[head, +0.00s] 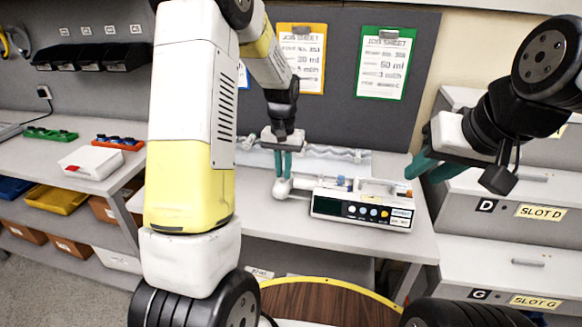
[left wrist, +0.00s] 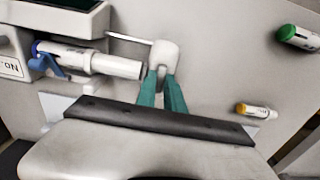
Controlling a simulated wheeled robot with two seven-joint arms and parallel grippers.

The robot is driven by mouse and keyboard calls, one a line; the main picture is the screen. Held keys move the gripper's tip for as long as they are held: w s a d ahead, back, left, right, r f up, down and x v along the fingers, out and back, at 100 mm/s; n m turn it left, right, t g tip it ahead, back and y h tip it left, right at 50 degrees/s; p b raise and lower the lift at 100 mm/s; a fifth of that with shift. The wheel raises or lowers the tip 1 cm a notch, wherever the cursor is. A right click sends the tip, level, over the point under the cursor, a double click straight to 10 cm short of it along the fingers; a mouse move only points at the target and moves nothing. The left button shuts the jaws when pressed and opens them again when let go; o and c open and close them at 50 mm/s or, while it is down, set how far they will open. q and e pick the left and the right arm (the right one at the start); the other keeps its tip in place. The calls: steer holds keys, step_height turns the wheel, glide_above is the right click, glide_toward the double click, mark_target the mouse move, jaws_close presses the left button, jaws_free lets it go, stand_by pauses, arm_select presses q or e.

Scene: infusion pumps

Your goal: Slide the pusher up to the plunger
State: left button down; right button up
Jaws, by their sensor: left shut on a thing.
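The pusher is a white block (head: 283,187) at the left end of the infusion pump (head: 362,206) on the bench. My left gripper (head: 283,174) points down and is shut on the pusher. In the left wrist view its teal fingers (left wrist: 162,92) meet the pusher (left wrist: 164,56), and a thin rod (left wrist: 128,38) runs from the pusher to the pump. The syringe (left wrist: 85,57) lies in the pump beside a blue clamp (left wrist: 48,64). Its white plunger end (left wrist: 134,68) is very close to the pusher; I cannot tell whether they touch. My right gripper (head: 422,168) is raised right of the pump; its finger gap is unclear.
A green-capped syringe (left wrist: 300,37) and an orange-capped syringe (left wrist: 257,110) lie loose on the bench. A clear tray (head: 335,158) lies behind the pump. Labelled drawers (head: 510,195) stand at right. Job sheets (head: 384,62) hang on the back panel.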

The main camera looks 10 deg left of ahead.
arm_select(q)
steer(key=shift+d, duration=0.1)
steer(key=c, duration=1.5)
jaws_free()
steer(key=shift+r, duration=3.5)
steer(key=shift+r, duration=0.1)
steer(key=s+r+t+h, duration=0.1)
steer(key=s+r+t, duration=0.2)
steer(key=s+r, duration=0.7)
steer(key=s+r+t, duration=0.1)
steer(key=s, duration=0.3)
steer(key=s+r+t, duration=0.1)
steer(key=s, duration=0.4)
steer(key=s+d+r+t+h, duration=0.1)
steer(key=s, duration=0.4)
steer(key=shift+s, duration=0.1)
